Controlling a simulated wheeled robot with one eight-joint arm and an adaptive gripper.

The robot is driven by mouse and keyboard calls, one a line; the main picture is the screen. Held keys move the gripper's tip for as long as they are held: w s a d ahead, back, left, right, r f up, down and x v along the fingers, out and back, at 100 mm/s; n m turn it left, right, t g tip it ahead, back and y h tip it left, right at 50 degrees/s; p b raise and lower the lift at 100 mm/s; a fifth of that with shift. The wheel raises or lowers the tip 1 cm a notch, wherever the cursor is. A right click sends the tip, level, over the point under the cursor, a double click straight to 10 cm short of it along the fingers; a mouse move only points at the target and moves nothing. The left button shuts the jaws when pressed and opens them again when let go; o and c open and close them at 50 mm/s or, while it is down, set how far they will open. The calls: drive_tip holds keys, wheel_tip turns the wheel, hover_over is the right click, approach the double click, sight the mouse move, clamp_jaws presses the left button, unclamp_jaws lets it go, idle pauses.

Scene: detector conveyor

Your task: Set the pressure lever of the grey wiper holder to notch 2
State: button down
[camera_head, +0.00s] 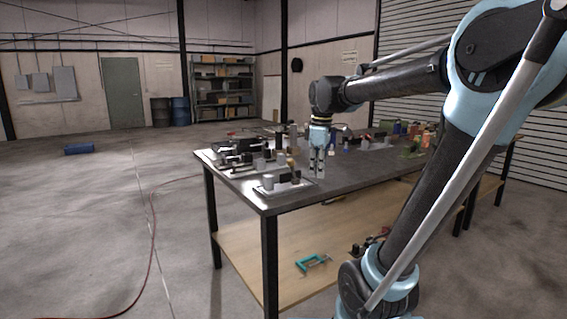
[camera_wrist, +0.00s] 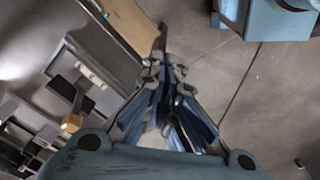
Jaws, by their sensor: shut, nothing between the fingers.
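My gripper (camera_head: 317,172) points down over the near edge of the table, just right of a light plate at the near left corner. Grey and black blocks (camera_head: 283,180) stand on that plate. I cannot tell for sure whether they are the grey wiper holder, and no lever or notch can be made out. In the wrist view the fingers (camera_wrist: 165,72) are shut and empty, with the table edge and floor beyond them.
The dark tabletop (camera_head: 350,165) holds several small fixtures along its left side and more parts at the back right. A teal clamp (camera_head: 312,263) lies on the wooden lower shelf (camera_head: 340,235).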

sight(289, 160)
drive_tip(key=w+a+r+n+g, duration=0.1)
drive_tip(key=w+a+r+n, duration=0.4)
drive_tip(key=a, duration=0.3)
drive_tip(key=w+a+r+n, duration=0.3)
drive_tip(key=w+a+n, duration=0.3)
drive_tip(key=w+a, duration=0.1)
drive_tip(key=w+d+f, duration=0.1)
drive_tip(key=d+f, duration=0.2)
drive_tip(key=f, duration=0.5)
drive_tip(key=shift+w+f, duration=0.25)
drive_tip(key=shift+f, duration=0.05)
drive_tip(key=shift+w+d+r, duration=0.35)
drive_tip(key=shift+w+d, duration=0.1)
drive_tip(key=shift+d, duration=0.2)
drive_tip(key=shift+w+d+r, duration=0.35)
drive_tip(key=shift+w+d, duration=0.05)
drive_tip(key=shift+d, duration=0.25)
drive_tip(key=shift+r, duration=0.1)
